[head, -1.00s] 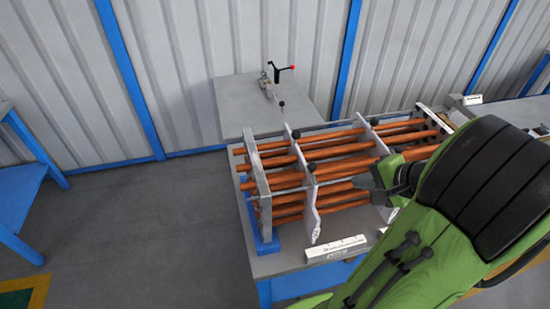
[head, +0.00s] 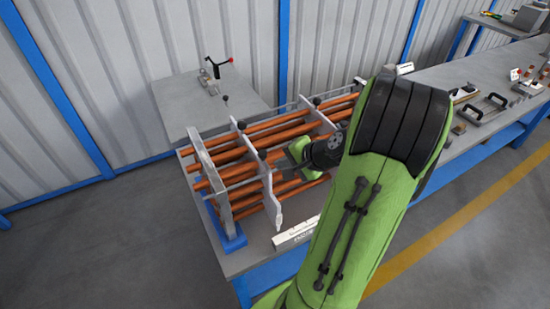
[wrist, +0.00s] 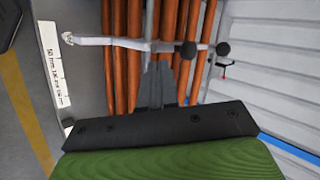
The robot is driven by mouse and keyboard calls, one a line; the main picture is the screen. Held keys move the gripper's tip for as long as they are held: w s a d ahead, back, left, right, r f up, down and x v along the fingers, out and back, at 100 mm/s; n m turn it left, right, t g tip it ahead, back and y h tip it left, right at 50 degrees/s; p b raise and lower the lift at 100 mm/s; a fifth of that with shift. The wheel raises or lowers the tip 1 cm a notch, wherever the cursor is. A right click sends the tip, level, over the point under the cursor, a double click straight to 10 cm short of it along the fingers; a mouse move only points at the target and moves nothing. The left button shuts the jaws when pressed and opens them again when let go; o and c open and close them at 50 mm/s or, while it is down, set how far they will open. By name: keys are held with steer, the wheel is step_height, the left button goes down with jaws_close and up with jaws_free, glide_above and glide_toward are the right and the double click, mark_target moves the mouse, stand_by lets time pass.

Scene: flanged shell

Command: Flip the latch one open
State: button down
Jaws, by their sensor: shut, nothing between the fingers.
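No label shows which part is latch one. Black ball knobs sit on the grey upright plates of the tube bundle; one knob (head: 242,125) tops the middle plate (head: 268,190), and another knob (head: 262,154) is on its near side. Two knobs show in the wrist view, a nearer one (wrist: 186,48) and a farther one (wrist: 223,48). A clamp with a red-tipped black handle (head: 220,65) stands on the grey table behind. My gripper (wrist: 159,66) is shut and empty, pointing at the tubes close to a plate; its fingertips are partly hard to make out in the head view.
Orange tubes (head: 285,133) run through the plates on a bench. A white labelled block (head: 296,233) lies at the bench's front edge. A long counter (head: 440,75) with handled parts stands to the right. The floor at left is clear.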

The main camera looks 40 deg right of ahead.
mark_target(266, 159)
steer(key=shift+w+a+r, duration=0.1)
steer(key=shift+w, duration=0.7)
steer(key=shift+w+a+r, duration=0.1)
steer(key=shift+w, duration=0.65)
steer(key=shift+w+d, duration=0.1)
steer(key=w, duration=0.1)
steer(key=w+d+p, duration=0.1)
steer(key=w, duration=0.1)
